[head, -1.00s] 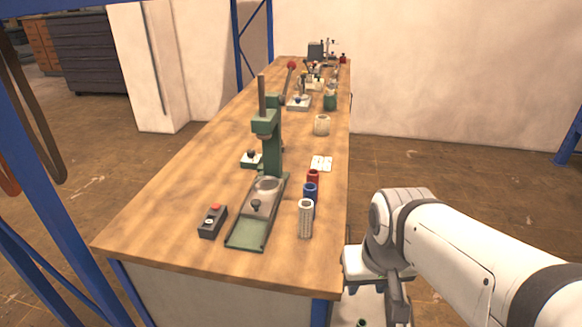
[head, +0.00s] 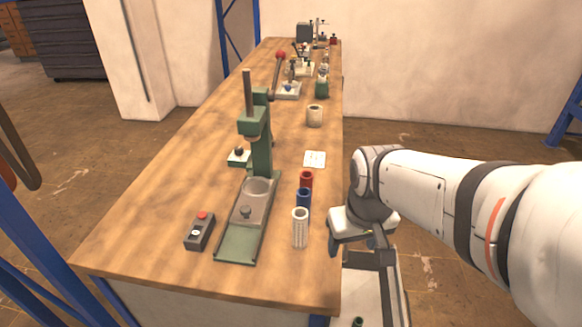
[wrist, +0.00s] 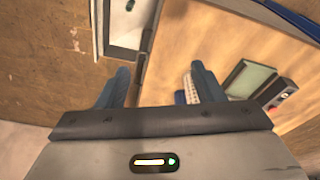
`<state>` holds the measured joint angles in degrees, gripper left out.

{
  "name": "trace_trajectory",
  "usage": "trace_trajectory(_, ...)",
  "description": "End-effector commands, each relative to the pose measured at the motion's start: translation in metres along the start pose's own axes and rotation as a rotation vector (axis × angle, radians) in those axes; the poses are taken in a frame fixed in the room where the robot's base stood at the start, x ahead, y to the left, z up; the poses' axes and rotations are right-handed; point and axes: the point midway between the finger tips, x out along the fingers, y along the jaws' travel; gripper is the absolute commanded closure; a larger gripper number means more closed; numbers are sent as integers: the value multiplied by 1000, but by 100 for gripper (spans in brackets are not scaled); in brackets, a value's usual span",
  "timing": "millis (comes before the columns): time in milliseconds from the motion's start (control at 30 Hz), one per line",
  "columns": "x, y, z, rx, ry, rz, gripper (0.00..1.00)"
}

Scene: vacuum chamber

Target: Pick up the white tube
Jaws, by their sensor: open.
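The white tube (head: 300,229), ribbed and open at the top, stands upright near the front right edge of the wooden bench. It is the nearest of a row with a blue tube (head: 304,203) and a red tube (head: 306,180) behind it. In the head view my gripper (head: 376,250) is to the right of the tubes, past the bench edge; its fingertips are hard to make out there. In the wrist view my gripper (wrist: 160,75) is open and empty. The white tube (wrist: 188,83) shows beside the right finger, partly hidden by it.
A green press (head: 260,150) stands left of the tubes on the bench (head: 150,235). A control box with a red button (head: 200,231) is left of its base. A white card (head: 315,159) and a pale jar (head: 314,115) lie farther back.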

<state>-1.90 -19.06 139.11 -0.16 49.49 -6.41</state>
Motion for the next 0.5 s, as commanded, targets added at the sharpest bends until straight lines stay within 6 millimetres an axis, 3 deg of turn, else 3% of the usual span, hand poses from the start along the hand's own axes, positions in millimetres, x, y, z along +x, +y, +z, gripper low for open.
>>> trace_trajectory(100, -6, -10, -42, -152, -47, -16, 39)
trace_trajectory(300, 13, -33, -101, -409, -107, -45, 39)
trace_trajectory(500, 42, -56, -136, -606, -149, -72, 39)
